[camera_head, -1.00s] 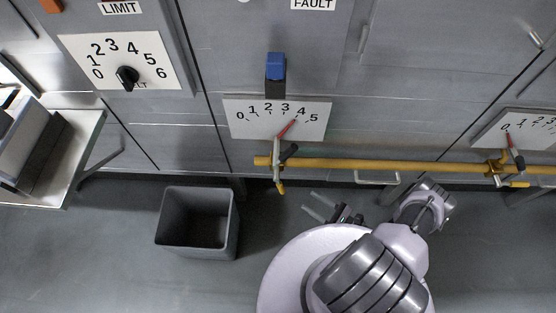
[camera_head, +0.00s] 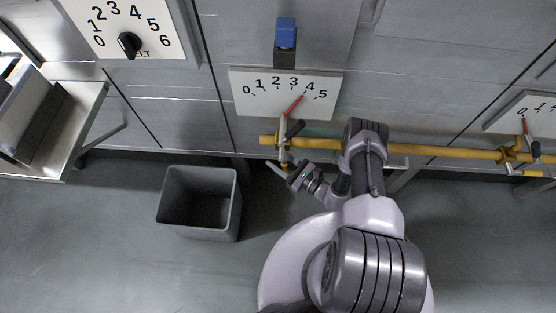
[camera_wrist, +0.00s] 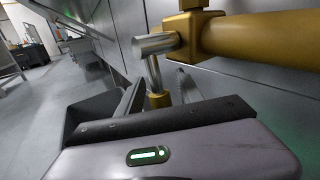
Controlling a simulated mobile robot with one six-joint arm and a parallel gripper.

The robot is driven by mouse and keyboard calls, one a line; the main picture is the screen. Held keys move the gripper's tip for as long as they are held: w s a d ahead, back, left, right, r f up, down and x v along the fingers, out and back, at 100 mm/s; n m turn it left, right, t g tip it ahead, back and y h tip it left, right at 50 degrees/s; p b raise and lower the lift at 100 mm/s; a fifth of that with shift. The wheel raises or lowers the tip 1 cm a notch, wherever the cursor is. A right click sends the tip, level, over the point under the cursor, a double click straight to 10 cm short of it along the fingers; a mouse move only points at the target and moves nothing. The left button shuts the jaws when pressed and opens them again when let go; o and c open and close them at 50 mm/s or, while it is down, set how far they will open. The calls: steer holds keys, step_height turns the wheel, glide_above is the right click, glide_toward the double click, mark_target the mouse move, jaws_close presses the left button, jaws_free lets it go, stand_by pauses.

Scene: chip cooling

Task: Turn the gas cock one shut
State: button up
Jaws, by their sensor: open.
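The left gas cock (camera_head: 283,143) sits on the yellow pipe (camera_head: 440,150) below a dial. Its metal lever hangs down and ends in a yellow tip; in the wrist view the lever (camera_wrist: 154,72) hangs from the cock body (camera_wrist: 156,43). My gripper (camera_head: 284,167) is at the lower end of this lever. It is open, and in the wrist view the lever's yellow tip (camera_wrist: 159,99) shows between the fingers. Contact cannot be told. The dial (camera_head: 268,106) above has its red pointer near 4.
A grey open bin (camera_head: 199,232) stands on the floor at the left, below the gripper's height. A second cock (camera_head: 508,155) is on the pipe at the right. The cabinet wall is close behind the pipe.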

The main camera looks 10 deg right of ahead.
jaws_close()
stand_by(1.4)
